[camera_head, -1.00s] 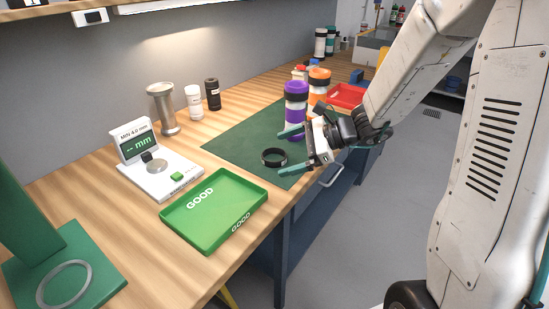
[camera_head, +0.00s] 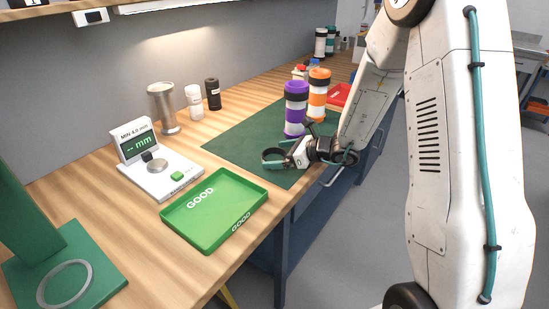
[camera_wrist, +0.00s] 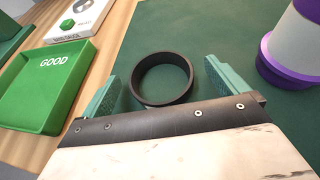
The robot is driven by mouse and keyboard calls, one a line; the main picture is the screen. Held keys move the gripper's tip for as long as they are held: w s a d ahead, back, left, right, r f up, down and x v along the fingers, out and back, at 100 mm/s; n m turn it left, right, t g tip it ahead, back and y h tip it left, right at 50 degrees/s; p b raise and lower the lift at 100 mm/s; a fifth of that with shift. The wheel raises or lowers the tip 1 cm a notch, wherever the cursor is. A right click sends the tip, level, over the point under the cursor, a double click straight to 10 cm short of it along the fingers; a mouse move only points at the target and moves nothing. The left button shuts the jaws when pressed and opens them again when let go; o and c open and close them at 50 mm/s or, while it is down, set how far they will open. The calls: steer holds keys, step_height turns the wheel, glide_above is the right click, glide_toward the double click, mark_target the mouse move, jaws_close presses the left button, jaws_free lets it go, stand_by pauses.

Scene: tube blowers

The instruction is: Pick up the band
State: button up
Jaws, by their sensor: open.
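The band is a black ring (camera_wrist: 138,90) lying flat on the dark green mat (camera_wrist: 205,30). In the wrist view it sits just ahead of and between the two teal fingers of my gripper (camera_wrist: 160,90). The fingers are open, one on each side of the band, and the near rim lies close to the palm. In the head view my gripper (camera_head: 276,157) is low over the mat, and its fingers partly hide the band (camera_head: 274,154). I cannot tell whether either finger touches it.
A purple-and-white tube (camera_head: 296,108) and an orange one (camera_head: 318,95) stand behind the gripper. A green GOOD tray (camera_head: 215,210) and a white thickness gauge (camera_head: 160,178) are to the left. The bench's front edge is close by.

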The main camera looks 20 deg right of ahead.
steer(key=shift+w+a+f, duration=0.1)
steer(key=shift+a, duration=0.05)
steer(key=c, duration=1.1)
steer(key=shift+o, duration=0.2)
